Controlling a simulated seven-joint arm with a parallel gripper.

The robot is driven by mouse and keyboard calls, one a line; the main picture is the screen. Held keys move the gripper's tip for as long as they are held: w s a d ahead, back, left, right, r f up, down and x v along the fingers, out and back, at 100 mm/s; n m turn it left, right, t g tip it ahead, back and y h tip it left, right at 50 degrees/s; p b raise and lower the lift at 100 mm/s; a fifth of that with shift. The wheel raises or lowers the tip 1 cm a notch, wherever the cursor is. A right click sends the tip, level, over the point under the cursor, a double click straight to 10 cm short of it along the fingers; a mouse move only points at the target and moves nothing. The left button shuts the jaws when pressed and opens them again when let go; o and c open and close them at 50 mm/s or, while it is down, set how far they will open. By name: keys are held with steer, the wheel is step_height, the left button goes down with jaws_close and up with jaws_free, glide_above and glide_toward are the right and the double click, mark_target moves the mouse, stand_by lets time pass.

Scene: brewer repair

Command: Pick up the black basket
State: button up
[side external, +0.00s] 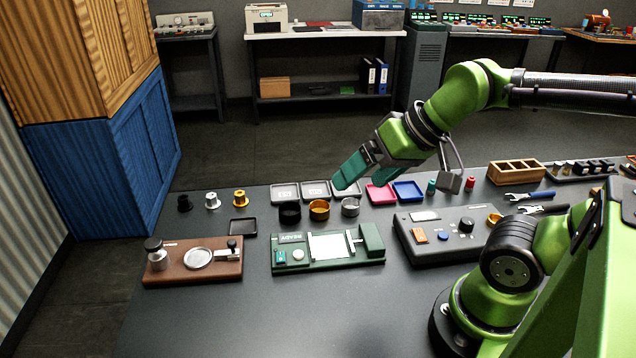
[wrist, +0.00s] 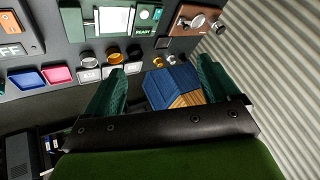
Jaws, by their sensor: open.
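The black basket (side external: 290,212) is a small dark round cup. It stands on the dark bench at the left end of a row with a gold basket (side external: 319,210) and a silver basket (side external: 350,207). In the wrist view the row is reversed, with the black basket (wrist: 134,51) at the right end, beyond the fingers. My gripper (side external: 347,178) has teal fingers and is open and empty. It is above the bench, up and to the right of the black basket in the side view. The wrist view shows its two fingers (wrist: 161,68) spread apart.
Grey trays (side external: 316,190) lie just behind the baskets. A green panel (side external: 328,250) lies in front, and a brown board (side external: 193,262) is front left. Pink (side external: 380,194) and blue (side external: 408,192) trays are to the right.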

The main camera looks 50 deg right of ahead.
steer(key=n+g+h, duration=0.2)
steer(key=n+g, duration=0.2)
steer(key=g, duration=0.3)
glide_above(290, 205)
steer(key=s+a, duration=0.1)
steer(key=a, duration=0.1)
step_height(290, 205, down, 7)
steer(key=f, duration=1.1)
steer(key=shift+s+a, duration=0.1)
steer(key=shift+a, duration=0.1)
steer(key=shift+s+d+f, duration=0.15)
steer(key=shift+f, duration=1.25)
steer(key=shift+s+d+f, duration=0.1)
steer(key=shift+f, duration=1.25)
steer(key=shift+c, duration=0.3)
